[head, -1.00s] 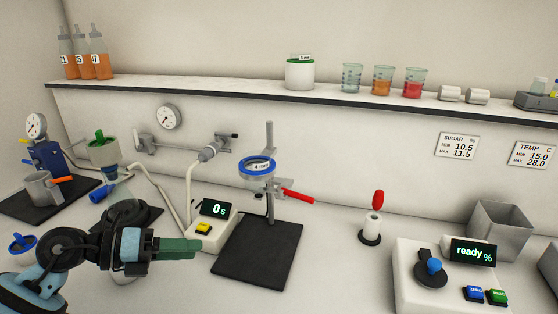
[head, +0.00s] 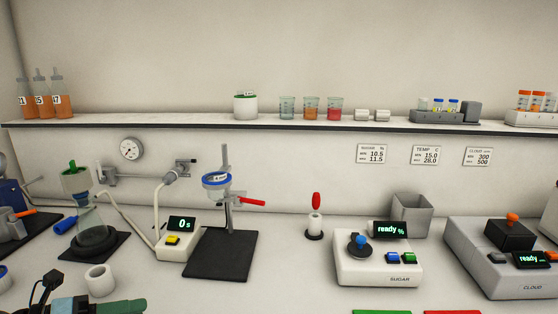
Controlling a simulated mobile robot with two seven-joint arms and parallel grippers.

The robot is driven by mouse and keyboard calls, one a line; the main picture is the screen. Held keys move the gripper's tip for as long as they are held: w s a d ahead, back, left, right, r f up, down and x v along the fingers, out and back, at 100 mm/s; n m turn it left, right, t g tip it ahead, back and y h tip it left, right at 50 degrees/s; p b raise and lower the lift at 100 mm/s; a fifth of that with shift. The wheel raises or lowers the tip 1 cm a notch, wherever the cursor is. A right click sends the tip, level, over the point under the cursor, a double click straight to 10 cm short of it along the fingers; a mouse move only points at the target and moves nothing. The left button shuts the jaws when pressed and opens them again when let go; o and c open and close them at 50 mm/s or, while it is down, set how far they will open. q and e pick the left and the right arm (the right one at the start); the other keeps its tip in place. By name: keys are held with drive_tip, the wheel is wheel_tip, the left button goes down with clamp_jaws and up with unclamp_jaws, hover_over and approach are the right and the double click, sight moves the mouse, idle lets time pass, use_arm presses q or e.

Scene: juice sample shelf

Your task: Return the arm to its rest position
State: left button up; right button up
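My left gripper (head: 126,306) lies low at the bottom left of the head view, over the front of the bench. Its green fingers point right, and the lower part is cut off by the picture's edge. I see nothing held in it, but its opening does not show clearly. It is apart from the white cup (head: 100,280) behind it. My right gripper is not in view.
A timer (head: 179,241) and a black-based stand (head: 222,262) are behind and right of the gripper. A flask (head: 92,226) stands behind it. The SUGAR device (head: 378,266) and CLOUD device (head: 510,270) are further right. Bench front between stand and SUGAR device is clear.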

use_arm(q)
drive_tip(key=s+f+n+t+y+p, duration=0.1)
drive_tip(key=s+f+n+t+y, duration=0.15)
drive_tip(key=s+f+n, duration=0.45)
drive_tip(key=s+d+f+n+t+y+p, duration=0.1)
drive_tip(key=s+f+n+t+y, duration=0.2)
drive_tip(key=f+n, duration=0.8)
drive_tip(key=s+f+n+t+y+p, duration=0.1)
drive_tip(key=s+f+n+y, duration=0.4)
drive_tip(key=n, duration=0.6)
drive_tip(key=s+d+f+n+g, duration=0.2)
drive_tip(key=s+f, duration=0.2)
drive_tip(key=s, duration=0.2)
drive_tip(key=s+d+f+n+g+p, duration=0.1)
drive_tip(key=s+d+f+n+g, duration=0.1)
drive_tip(key=s+f, duration=0.3)
drive_tip(key=shift+s+d+n+g, duration=0.35)
drive_tip(key=shift+s+g, duration=0.4)
drive_tip(key=shift+s, duration=0.25)
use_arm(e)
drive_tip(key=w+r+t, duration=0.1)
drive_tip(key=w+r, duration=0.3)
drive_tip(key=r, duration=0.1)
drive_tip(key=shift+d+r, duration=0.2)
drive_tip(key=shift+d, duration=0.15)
use_arm(q)
drive_tip(key=shift+a, duration=0.1)
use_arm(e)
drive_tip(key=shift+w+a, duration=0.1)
